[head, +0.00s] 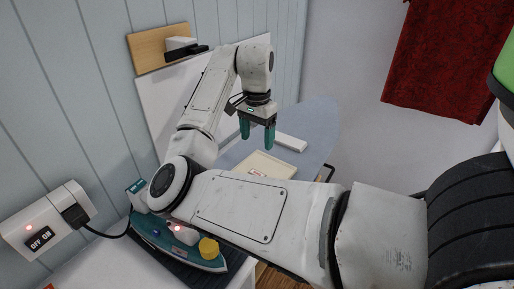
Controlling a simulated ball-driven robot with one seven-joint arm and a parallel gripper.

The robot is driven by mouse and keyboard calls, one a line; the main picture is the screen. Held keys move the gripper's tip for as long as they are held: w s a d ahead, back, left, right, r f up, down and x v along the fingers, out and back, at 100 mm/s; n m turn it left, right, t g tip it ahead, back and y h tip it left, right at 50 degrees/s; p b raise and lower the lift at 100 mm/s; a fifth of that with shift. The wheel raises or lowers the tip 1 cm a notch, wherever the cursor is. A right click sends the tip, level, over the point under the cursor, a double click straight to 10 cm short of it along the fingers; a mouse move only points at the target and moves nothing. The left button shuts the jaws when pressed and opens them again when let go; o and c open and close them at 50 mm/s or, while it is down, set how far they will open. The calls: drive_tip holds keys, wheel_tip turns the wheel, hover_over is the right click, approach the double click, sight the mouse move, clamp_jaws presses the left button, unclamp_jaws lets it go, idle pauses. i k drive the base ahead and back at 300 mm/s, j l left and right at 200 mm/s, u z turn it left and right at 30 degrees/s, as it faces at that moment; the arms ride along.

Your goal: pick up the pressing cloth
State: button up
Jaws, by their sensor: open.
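A cream, flat, folded piece that looks like the pressing cloth (259,165) lies on the blue-grey ironing board (313,124). It has a small red-marked label, and my arm hides its near part. My gripper (257,141) points down with its two green fingers apart and nothing between them. In the picture it is just above the cream piece; the exact height between them is hard to tell.
A teal iron (172,237) with a yellow cap rests at the lower left, corded to a wall socket (45,228). A white bar (290,142) lies behind the cream piece. A red patterned cloth (437,58) hangs at the right. The board's far end looks clear.

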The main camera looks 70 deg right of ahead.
sight(288, 141)
drive_tip(key=z, duration=1.55)
